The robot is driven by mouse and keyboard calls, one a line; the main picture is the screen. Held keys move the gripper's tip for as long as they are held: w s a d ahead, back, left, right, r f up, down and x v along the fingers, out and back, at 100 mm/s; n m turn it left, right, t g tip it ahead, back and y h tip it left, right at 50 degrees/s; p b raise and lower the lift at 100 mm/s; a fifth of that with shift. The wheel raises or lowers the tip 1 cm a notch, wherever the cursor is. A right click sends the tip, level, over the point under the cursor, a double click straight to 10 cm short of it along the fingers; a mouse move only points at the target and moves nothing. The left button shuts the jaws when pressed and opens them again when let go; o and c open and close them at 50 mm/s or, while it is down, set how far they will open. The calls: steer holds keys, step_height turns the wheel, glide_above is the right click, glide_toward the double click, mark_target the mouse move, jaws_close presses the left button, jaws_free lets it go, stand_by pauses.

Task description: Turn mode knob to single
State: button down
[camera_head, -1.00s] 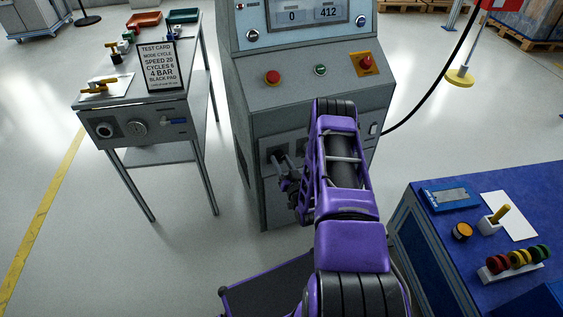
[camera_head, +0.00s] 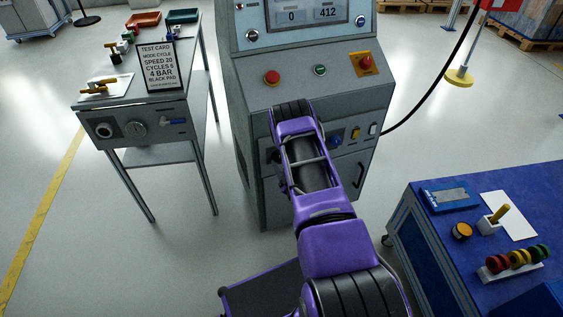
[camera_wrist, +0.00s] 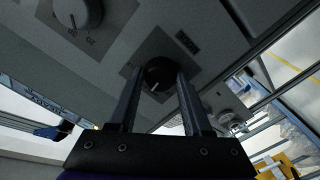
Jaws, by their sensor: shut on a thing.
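The black mode knob (camera_wrist: 158,86) sits on a square plate on the grey machine's front panel in the wrist view. A white pointer line shows on its face. My gripper (camera_wrist: 161,76) has one finger on each side of the knob and is shut on it. A small label (camera_wrist: 187,41) lies beside the knob, too blurred to read surely. In the head view my purple arm covers the knob and most of the gripper in front of the machine (camera_head: 300,95).
A larger knob with a number scale (camera_wrist: 78,12) is close by on the same panel. A blue knob (camera_head: 335,142) and a yellow switch (camera_head: 356,132) are right of my arm. A test card (camera_head: 157,66) on the side table reads "MODE CYCLE". A blue bench (camera_head: 450,262) stands at right.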

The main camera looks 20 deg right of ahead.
steer(key=shift+n, duration=1.1)
steer(key=shift+c, duration=1.7)
jaws_free()
steer(key=shift+s, duration=0.15)
steer(key=s+a+p, duration=0.1)
steer(key=s+p, duration=0.4)
steer(key=s, duration=1.2)
